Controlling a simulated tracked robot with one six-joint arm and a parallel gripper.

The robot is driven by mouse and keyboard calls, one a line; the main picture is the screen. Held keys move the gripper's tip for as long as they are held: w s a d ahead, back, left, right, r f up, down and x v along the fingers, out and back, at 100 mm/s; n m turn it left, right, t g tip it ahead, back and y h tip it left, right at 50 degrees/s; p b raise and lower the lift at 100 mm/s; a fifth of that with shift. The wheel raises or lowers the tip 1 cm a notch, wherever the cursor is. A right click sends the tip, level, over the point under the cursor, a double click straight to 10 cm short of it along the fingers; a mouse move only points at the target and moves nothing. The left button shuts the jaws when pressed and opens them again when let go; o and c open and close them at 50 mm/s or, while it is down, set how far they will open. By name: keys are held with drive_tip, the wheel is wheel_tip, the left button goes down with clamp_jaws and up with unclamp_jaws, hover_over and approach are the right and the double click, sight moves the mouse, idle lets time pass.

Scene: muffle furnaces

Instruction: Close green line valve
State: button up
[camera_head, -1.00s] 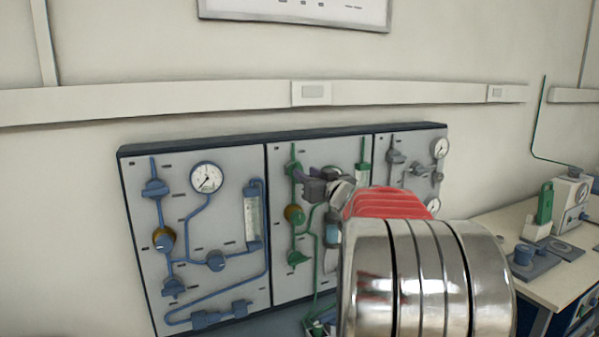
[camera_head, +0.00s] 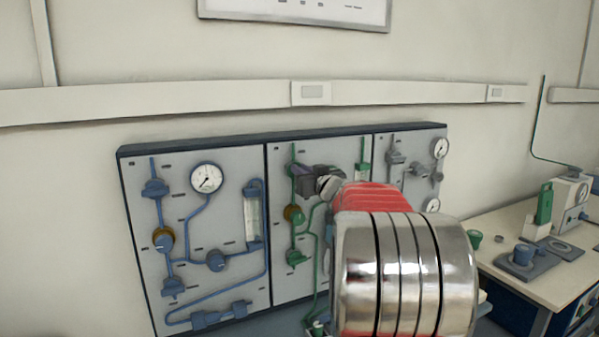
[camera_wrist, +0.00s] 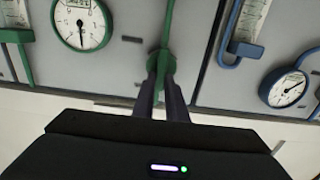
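The green line valve (camera_head: 292,167) is at the top of the green line on the middle wall panel; my gripper covers part of it. In the wrist view its green handle (camera_wrist: 161,62) is at the centre, on the green pipe. My gripper (camera_wrist: 162,78) has its two dark fingers close together at the handle, one on each side of its near end. Whether they press on it cannot be told. In the head view my gripper (camera_head: 297,176) reaches the valve from the right.
The blue line panel (camera_head: 205,280) is to the left, the grey one (camera_head: 400,150) to the right. A bench (camera_head: 530,280) with instruments stands at right.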

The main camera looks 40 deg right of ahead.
clamp_jaws()
drive_tip(key=shift+a, duration=0.1)
drive_tip(key=shift+n, duration=0.4)
drive_tip(key=n, duration=0.5)
drive_tip(key=a+f+n, duration=0.1)
drive_tip(key=n, duration=0.5)
drive_tip(key=a+n, duration=0.1)
drive_tip(key=n, duration=0.5)
drive_tip(key=shift+w+f, duration=0.3)
drive_tip(key=shift+w, duration=0.05)
drive_tip(key=shift+f, duration=0.1)
